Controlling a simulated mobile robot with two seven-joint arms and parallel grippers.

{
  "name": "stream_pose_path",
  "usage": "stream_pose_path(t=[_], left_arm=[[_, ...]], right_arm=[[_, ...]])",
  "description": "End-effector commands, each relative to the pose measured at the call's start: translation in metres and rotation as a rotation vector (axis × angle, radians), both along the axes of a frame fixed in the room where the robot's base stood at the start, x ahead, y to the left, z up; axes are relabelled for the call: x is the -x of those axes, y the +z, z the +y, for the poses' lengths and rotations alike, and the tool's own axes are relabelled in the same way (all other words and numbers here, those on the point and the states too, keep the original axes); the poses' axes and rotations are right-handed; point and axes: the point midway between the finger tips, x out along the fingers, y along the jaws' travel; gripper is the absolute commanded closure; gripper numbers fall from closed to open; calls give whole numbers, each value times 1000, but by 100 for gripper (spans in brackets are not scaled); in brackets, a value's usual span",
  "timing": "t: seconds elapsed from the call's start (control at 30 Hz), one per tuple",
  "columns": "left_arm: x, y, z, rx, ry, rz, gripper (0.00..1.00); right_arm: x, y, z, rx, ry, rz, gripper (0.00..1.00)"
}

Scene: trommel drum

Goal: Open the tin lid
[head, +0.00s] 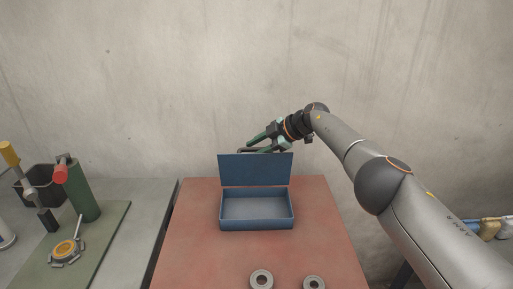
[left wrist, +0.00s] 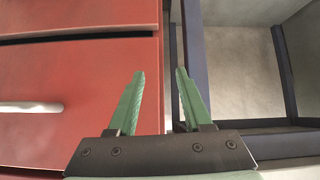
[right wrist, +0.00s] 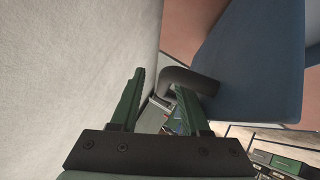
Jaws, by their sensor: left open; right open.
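The blue tin (head: 257,224) stands on the red tabletop, its inside visible and empty. Its lid (head: 255,170) stands up along the back edge, roughly upright. My right gripper (head: 257,146) is open behind the lid's top edge. In the right wrist view the lid (right wrist: 250,65) fills the upper right, and its dark bent handle (right wrist: 190,80) shows ahead of the open fingers (right wrist: 160,80).
Two grey rings (head: 261,279) (head: 314,283) lie at the red tabletop's (head: 180,245) near edge. A grey bench at left holds a green cylinder (head: 83,192), a dark bin (head: 38,183) and a yellow-topped part (head: 65,250). A concrete wall (head: 200,80) stands close behind.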

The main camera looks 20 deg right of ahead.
Motion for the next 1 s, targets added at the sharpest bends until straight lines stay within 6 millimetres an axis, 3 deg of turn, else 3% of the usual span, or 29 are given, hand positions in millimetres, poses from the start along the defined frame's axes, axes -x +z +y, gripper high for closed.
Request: stream_pose_path(t=[0.17,0.57,1.0], left_arm=[[0,11,0,0,0,0,50],[0,68,0,0,0,0,50],[0,76,0,0,0,-1,50]], right_arm=[[1,4,-3,1,0,2,53],[13,22,-16,1,0,2,53],[40,50,-50,2,0,-3,53]])
